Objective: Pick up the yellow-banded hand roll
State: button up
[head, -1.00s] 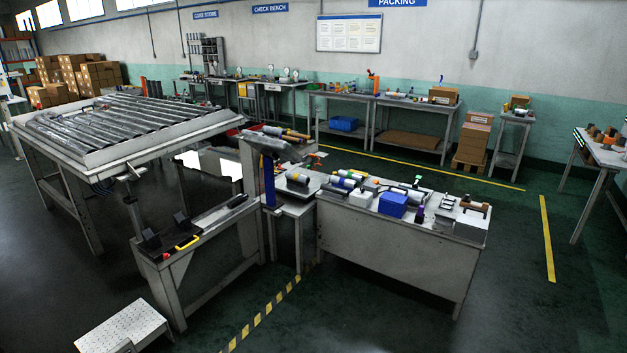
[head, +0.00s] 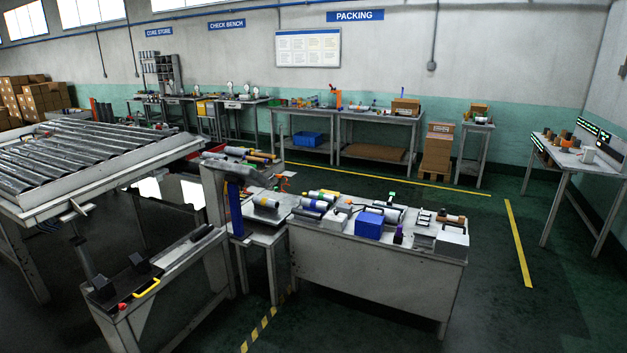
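Several small rolls lie on the white workbench (head: 375,262) in the middle of the head view. One roll with yellow on it (head: 318,194) lies toward the back left of the bench top, and a roll with a blue-violet band (head: 312,205) lies just in front of it. Both are small at this distance, so I cannot tell for sure which is the yellow-banded hand roll. My gripper is not in view.
A blue box (head: 369,224) and a white box (head: 452,240) stand on the bench. A large roller table (head: 90,190) and a frame with a yellow handle (head: 147,288) block the left. The dark floor (head: 490,300) right of the bench is clear.

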aim_at(263, 201)
jog(key=i+j+u, duration=0.3)
jog(key=i, duration=0.35)
jog(key=i+j+u, duration=0.35)
jog(key=i, duration=0.35)
jog(key=i+u, duration=0.3)
jog(key=i, duration=0.4)
jog(key=i+j+z, duration=0.1)
jog(key=i+z, duration=0.15)
jog(key=i, duration=0.4)
jog(key=i+j+z, duration=0.25)
jog(key=i, duration=0.4)
jog(key=i+j+z, duration=0.25)
jog(key=i, duration=0.35)
jog(key=i+j+z, duration=0.3)
jog(key=i+j, duration=0.2)
jog(key=i, duration=0.1)
